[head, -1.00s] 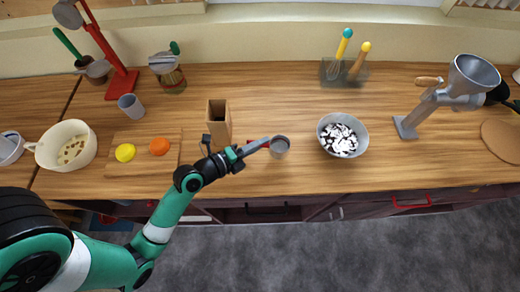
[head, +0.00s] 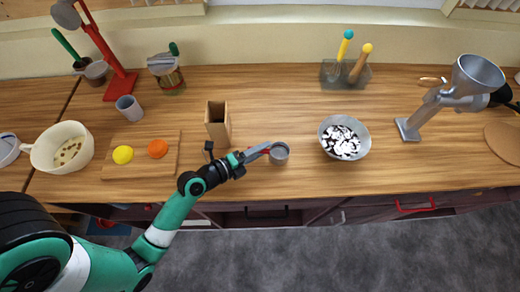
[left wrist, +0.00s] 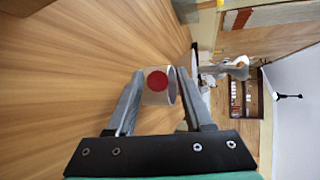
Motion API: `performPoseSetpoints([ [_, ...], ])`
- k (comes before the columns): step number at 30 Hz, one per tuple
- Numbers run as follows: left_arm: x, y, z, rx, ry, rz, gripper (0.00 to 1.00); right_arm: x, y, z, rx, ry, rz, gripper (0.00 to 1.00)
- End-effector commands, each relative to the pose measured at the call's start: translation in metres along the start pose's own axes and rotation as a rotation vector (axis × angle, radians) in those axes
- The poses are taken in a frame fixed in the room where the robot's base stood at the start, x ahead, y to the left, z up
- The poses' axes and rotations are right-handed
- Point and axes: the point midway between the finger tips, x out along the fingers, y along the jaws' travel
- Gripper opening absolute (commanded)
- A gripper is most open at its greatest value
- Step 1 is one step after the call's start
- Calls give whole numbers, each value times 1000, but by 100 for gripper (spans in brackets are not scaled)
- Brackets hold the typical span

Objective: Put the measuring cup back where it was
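The measuring cup (head: 279,153) is a small grey cup, upright with its mouth up, at the front middle of the wooden counter. Its red handle points left toward my left gripper (head: 262,150). In the left wrist view the cup (left wrist: 172,97) shows pale, with the round red handle end in front of its side. My left gripper's fingers (left wrist: 161,76) stand either side of the handle, with visible gaps beside the red end, so it looks open. Whether the cup's base rests fully on the counter is hard to tell. My right gripper is not in view.
A metal bowl of black and white pieces (head: 344,139) stands right of the cup. A wooden box (head: 217,122) stands behind my left gripper. A cutting board (head: 140,171) with yellow and orange items lies left. The grinder (head: 424,115) is far right.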

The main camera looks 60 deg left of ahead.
Motion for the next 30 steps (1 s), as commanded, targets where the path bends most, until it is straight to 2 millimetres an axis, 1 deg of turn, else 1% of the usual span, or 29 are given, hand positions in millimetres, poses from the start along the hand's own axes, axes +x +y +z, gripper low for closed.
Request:
performPoseSetpoints([
  [10,0,0,0,0,0,0,51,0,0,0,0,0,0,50],
  [14,-3,-4,1,-1,-1,1,51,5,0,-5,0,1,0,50],
  [17,-19,-1,1,-2,-4,1,51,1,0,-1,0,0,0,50],
  [20,-44,0,1,-4,-6,2,51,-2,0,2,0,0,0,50],
  [24,-81,1,2,-5,-9,2,51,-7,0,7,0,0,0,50],
  [26,-94,1,2,-4,-9,2,51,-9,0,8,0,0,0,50],
  [27,-101,-1,2,-3,-8,1,51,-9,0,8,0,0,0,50],
  [28,-106,-6,2,-6,-5,6,51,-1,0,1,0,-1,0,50],
  [30,-114,-5,2,-6,-4,7,51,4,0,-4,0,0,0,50],
])
